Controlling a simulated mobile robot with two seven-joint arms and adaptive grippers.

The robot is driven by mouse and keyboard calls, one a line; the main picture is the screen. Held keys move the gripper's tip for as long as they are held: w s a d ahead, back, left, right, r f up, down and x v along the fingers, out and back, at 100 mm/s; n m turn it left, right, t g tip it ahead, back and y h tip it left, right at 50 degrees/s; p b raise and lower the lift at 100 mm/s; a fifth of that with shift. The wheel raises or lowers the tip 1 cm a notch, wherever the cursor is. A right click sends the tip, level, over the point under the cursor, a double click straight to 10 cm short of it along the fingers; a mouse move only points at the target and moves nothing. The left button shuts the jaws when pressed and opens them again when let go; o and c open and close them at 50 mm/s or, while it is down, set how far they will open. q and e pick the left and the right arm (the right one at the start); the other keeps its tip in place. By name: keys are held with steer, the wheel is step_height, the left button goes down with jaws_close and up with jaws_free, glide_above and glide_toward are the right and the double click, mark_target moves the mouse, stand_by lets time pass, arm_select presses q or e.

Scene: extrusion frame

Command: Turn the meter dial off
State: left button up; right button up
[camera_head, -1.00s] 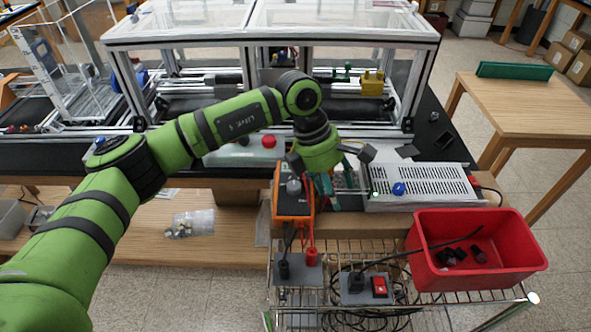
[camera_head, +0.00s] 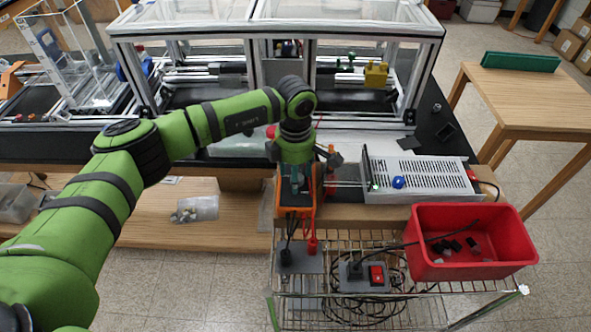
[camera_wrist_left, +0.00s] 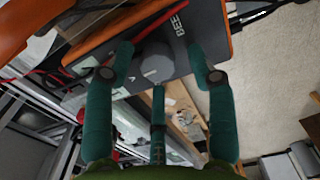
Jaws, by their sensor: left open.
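The orange and dark grey meter (camera_head: 296,210) stands on the bench's front ledge, mostly hidden by my left gripper in the head view. In the left wrist view the meter's face (camera_wrist_left: 110,40) fills the upper middle, with its round grey dial (camera_wrist_left: 155,62) near the centre. My left gripper (camera_head: 297,180) is over the meter. In the left wrist view its teal fingers (camera_wrist_left: 160,75) are open, spread on both sides of the dial, with one lower finger pointing at it. I cannot tell whether any finger touches the dial. My right gripper is not in view.
A silver vented power supply (camera_head: 420,180) with a blue knob stands right of the meter. A red bin (camera_head: 470,275) and a switch box (camera_head: 365,278) sit on the wire rack below. Red and black leads (camera_head: 312,243) hang from the meter. A framed enclosure (camera_head: 275,35) stands behind.

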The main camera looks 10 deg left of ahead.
arm_select(q)
jaws_close()
stand_by(0.8)
steer(key=n+b, duration=0.2)
steer(key=shift+f+b, duration=0.2)
steer(key=shift+b, duration=0.15)
steer(key=n+b, duration=0.2)
steer(key=n, duration=0.1)
steer(key=n+b, duration=0.3)
steer(key=n, duration=0.1)
steer(key=shift+s+b, duration=0.1)
steer(key=shift+b, duration=0.3)
steer(key=shift+d+r+n+b, duration=0.15)
steer(key=shift+n+b, duration=0.7)
steer(key=shift+n, duration=0.55)
